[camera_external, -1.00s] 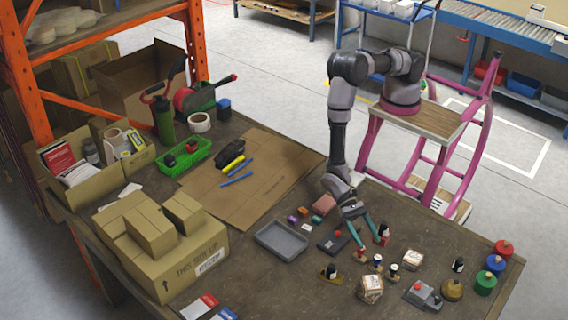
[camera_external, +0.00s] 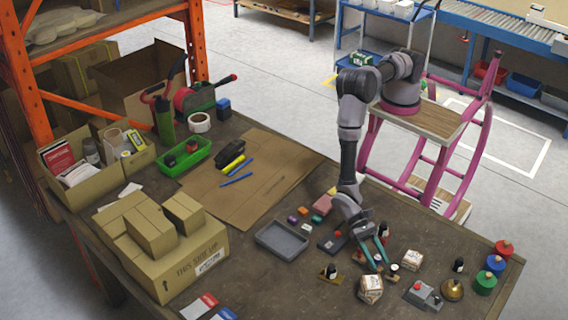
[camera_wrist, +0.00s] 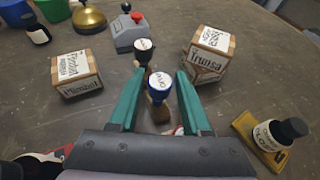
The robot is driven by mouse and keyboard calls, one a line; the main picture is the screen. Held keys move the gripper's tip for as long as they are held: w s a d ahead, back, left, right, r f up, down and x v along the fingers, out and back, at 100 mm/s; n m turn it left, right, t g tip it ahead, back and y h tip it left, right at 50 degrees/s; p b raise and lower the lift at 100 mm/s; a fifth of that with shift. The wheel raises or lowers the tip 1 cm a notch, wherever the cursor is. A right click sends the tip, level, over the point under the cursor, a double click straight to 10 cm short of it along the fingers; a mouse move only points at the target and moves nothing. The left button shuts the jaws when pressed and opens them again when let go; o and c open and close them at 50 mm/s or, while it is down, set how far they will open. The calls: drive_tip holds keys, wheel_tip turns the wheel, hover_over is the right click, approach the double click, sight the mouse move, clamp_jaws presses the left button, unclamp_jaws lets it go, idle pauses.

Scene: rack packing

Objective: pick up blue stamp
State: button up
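The blue stamp (camera_wrist: 160,85) has a round blue handle with a white label on top and a light wooden base. In the wrist view it stands between the two teal fingers of my gripper (camera_wrist: 160,76). The fingers are open, with a gap visible on each side of the stamp. In the external view my gripper (camera_external: 381,265) is low over the table, and the fingers mostly hide the stamp. A black-topped stamp (camera_wrist: 143,48) stands just beyond the blue one, close to the fingertips; it also shows in the external view (camera_external: 393,272).
Two labelled cube boxes (camera_wrist: 77,73) (camera_wrist: 208,53) flank the fingers. A black-topped bottle on a yellow base (camera_wrist: 280,132) is at the right. A grey device with a red button (camera_wrist: 133,32) and a brass bell (camera_wrist: 88,17) lie beyond. A grey tray (camera_external: 282,241) is left of my gripper.

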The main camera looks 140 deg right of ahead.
clamp_jaws()
drive_tip(key=shift+r, duration=0.15)
